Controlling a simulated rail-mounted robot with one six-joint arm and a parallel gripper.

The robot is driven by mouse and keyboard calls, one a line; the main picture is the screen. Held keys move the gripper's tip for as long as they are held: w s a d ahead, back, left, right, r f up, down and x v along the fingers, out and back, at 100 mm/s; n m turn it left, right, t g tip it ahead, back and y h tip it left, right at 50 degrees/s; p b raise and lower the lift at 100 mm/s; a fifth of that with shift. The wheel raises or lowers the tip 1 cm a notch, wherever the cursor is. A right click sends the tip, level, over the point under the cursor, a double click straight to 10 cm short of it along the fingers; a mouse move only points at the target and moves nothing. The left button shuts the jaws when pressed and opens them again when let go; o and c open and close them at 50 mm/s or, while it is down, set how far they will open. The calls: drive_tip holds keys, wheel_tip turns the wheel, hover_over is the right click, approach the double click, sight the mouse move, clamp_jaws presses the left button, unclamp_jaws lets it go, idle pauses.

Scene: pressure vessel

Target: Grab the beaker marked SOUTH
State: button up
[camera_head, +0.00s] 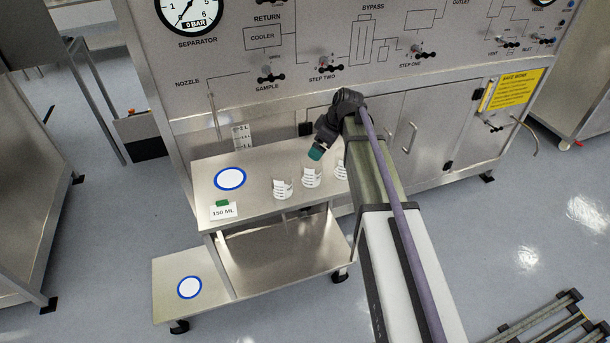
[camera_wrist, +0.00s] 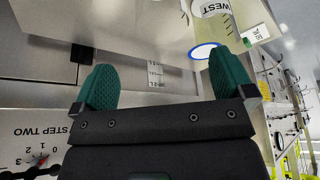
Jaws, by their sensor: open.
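Three clear beakers with white labels stand in a row on the cart's upper shelf in the head view: a left one (camera_head: 282,189), a middle one (camera_head: 311,178) and a right one (camera_head: 341,171), partly hidden by my arm. Their words are too small to read there. In the wrist view a beaker marked WEST (camera_wrist: 212,9) is cut off by the top edge. I cannot tell which beaker is marked SOUTH. My gripper (camera_head: 316,153), with green finger pads, is above and behind the middle beaker. In the wrist view my gripper (camera_wrist: 165,85) is open and empty.
The upper shelf (camera_head: 258,206) has a blue ring mark (camera_head: 230,179) and a 150 ML card (camera_head: 223,211). A lower side shelf has another blue ring (camera_head: 190,287). The panel with valve knobs (camera_head: 268,75) stands behind. A graduated container (camera_head: 242,137) is at the shelf's back.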

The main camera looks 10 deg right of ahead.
drive_tip(key=b, duration=0.5)
approach(309, 164)
wheel_tip(309, 164, down, 2)
drive_tip(key=s+a, duration=0.2)
drive_tip(key=b+x, duration=0.5)
drive_tip(key=shift+w+f, duration=0.2)
drive_tip(key=shift+f, duration=0.1)
drive_tip(key=shift+r, duration=0.25)
drive_tip(key=shift+c, duration=0.3)
drive_tip(key=c, duration=0.9)
